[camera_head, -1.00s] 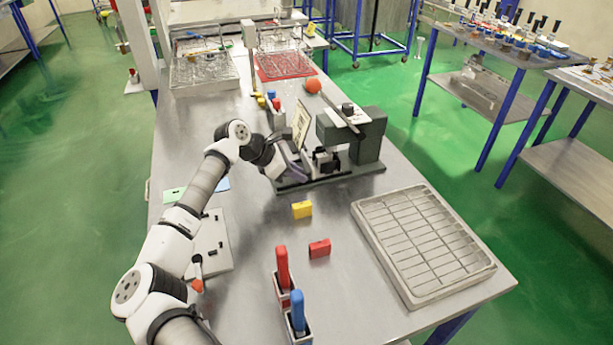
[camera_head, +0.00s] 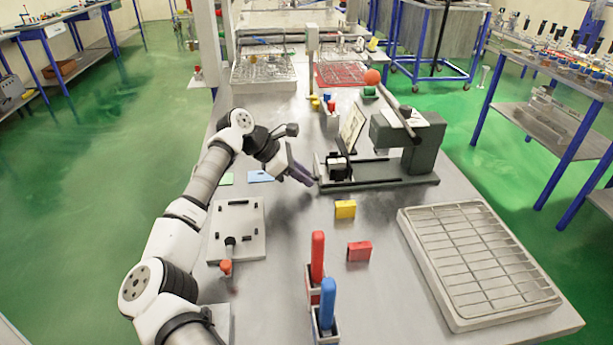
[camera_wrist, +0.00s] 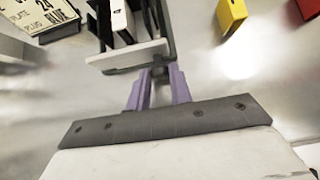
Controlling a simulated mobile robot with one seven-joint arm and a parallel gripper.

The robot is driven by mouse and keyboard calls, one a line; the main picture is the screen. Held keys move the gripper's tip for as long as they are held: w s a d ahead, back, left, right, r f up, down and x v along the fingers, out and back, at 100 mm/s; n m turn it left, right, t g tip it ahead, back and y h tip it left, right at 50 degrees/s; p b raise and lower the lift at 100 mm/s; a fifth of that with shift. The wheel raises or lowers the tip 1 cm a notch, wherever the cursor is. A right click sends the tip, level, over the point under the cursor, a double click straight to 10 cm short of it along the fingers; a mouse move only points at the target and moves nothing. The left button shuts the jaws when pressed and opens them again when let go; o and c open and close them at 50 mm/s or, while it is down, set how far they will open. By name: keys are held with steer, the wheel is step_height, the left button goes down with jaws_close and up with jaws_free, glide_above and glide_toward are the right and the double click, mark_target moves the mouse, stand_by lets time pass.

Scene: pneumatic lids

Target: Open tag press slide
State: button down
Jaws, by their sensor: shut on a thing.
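The tag press (camera_head: 425,150) is a dark grey machine with a lever ending in an orange ball (camera_head: 372,77). Its slide (camera_head: 338,166), a black carriage, sits at the left end of the rail base, clear of the press head. My gripper (camera_head: 308,180) has purple fingers and is at the left end of the base. In the wrist view my fingers (camera_wrist: 158,85) are shut on the small dark handle (camera_wrist: 158,70) at the slide's front. The slide's pale end plate (camera_wrist: 128,57) is just beyond the fingertips. The fingers partly hide the handle.
A label card (camera_head: 352,128) stands behind the slide. A yellow block (camera_head: 345,209) and a red block (camera_head: 359,251) lie in front of the press. Red (camera_head: 317,258) and blue (camera_head: 327,303) handled tools stand nearby. A grey gridded tray (camera_head: 418,235) is at right.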

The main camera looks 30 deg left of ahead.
steer(key=c, duration=1.3)
jaws_free()
steer(key=shift+o, duration=0.2)
steer(key=b+v, duration=0.3)
steer(key=v, duration=1)
steer(key=shift+a+r, duration=0.2)
steer(key=shift+r, duration=0.15)
steer(key=shift+s, duration=0.2)
